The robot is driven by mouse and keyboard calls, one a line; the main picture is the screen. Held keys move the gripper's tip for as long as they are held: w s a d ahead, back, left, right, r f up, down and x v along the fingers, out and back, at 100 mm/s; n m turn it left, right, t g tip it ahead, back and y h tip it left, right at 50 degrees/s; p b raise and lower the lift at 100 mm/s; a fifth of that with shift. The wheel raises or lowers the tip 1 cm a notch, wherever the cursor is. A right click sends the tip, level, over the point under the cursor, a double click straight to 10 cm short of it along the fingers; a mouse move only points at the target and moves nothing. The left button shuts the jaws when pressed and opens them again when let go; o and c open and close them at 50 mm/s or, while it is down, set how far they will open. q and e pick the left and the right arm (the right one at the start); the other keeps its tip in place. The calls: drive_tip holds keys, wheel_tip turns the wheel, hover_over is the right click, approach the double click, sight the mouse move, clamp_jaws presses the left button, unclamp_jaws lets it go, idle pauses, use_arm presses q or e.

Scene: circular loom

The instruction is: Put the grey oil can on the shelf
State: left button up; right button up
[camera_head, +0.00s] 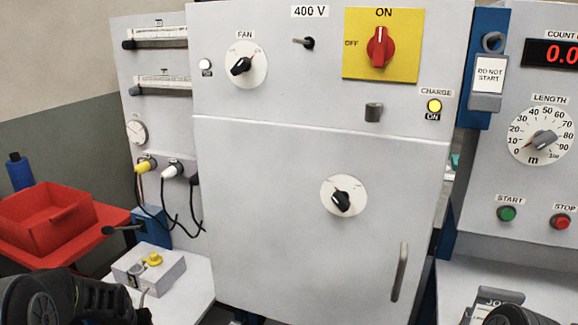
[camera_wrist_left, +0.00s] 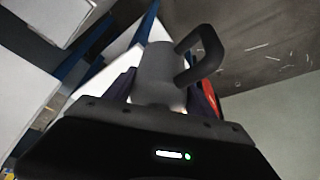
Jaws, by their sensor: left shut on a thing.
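In the left wrist view a grey can (camera_wrist_left: 162,75) with a dark, angular handle stands up between the two fingers of my left gripper (camera_wrist_left: 163,97). The gripper is shut on it. The can's lower end is hidden behind the gripper body. In the head view only a black part of my left arm shows at the bottom left; the fingers and the can are out of that view. At the bottom right only a small dark part of my right arm shows, without its gripper. I cannot tell which surface is the named shelf.
A red bin (camera_head: 45,216) sits on a red ledge (camera_head: 112,224) at the left, with a blue bottle (camera_head: 20,173) behind it. A white surface (camera_head: 190,288) bears a grey box (camera_head: 148,268) with a yellow knob. A large grey cabinet (camera_head: 290,220) with a handle fills the middle.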

use_arm(q)
drive_tip(key=d+r+m+h+p, duration=0.1)
drive_tip(key=d+r, duration=0.3)
drive_tip(key=d, duration=0.7)
drive_tip(key=d+r+m+p, duration=0.1)
drive_tip(key=d+r+m, duration=0.3)
drive_tip(key=d, duration=0.6)
drive_tip(key=shift+s+d+r+t+h, duration=0.3)
drive_tip(key=shift+s+d+r+h, duration=0.05)
drive_tip(key=shift+r+h, duration=0.1)
idle(1.2)
